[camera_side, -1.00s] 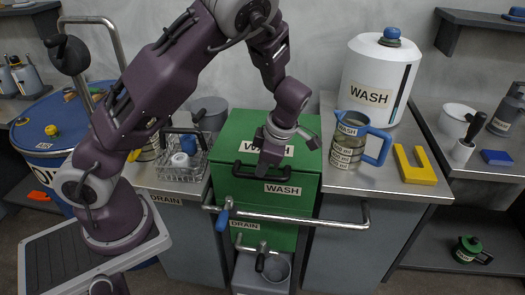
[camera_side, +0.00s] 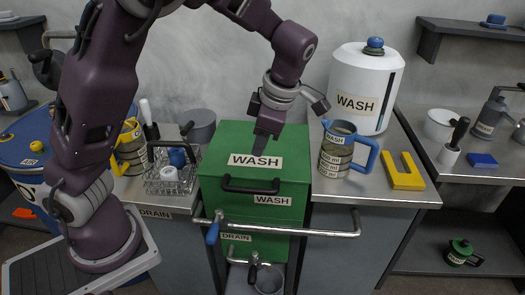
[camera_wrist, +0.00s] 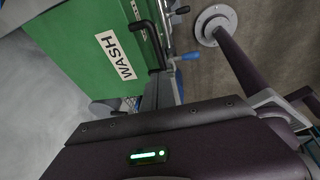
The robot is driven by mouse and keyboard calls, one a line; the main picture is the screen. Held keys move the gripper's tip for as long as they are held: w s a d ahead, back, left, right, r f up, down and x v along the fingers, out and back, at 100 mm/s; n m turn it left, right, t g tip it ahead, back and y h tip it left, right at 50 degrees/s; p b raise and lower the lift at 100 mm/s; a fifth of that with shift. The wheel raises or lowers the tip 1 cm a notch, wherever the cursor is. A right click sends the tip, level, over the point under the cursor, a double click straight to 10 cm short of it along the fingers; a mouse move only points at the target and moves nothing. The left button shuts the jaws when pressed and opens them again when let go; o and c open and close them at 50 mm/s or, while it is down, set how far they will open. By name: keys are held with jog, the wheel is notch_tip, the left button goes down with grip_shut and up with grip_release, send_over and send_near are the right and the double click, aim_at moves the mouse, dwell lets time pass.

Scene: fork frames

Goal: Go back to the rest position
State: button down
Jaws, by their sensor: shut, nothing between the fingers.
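My gripper (camera_side: 267,138) points down in front of the green WASH box (camera_side: 215,160) in the side view, overlapping the upper part of the box in the picture. It is shut and empty. The box is closed, with a black handle (camera_side: 250,186) on its front and WASH labels. The box's green side, a WASH label (camera_wrist: 116,55) and the black handle (camera_wrist: 146,42) also show in the wrist view. My gripper's fingertips are not clear in the wrist view.
A wire basket (camera_side: 170,178) and yellow jug (camera_side: 130,150) stand left. A metal rail (camera_side: 300,230) crosses the front.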

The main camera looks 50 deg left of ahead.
jog(key=s+d+r+m+t+h, duration=0.1)
jog(key=s+r+m+t+h, duration=0.1)
jog(key=s+m, duration=0.7)
jog(key=s+d+r+m+t+h, duration=0.1)
jog(key=s+r+m+t, duration=0.3)
jog(key=m, duration=1.3)
jog(key=s+r, duration=0.3)
jog(key=s, duration=0.3)
jog(key=shift+s+d+m+h, duration=0.3)
jog(key=shift+d+h, duration=0.05)
jog(key=shift+h, duration=0.05)
jog(key=shift+r, duration=0.1)
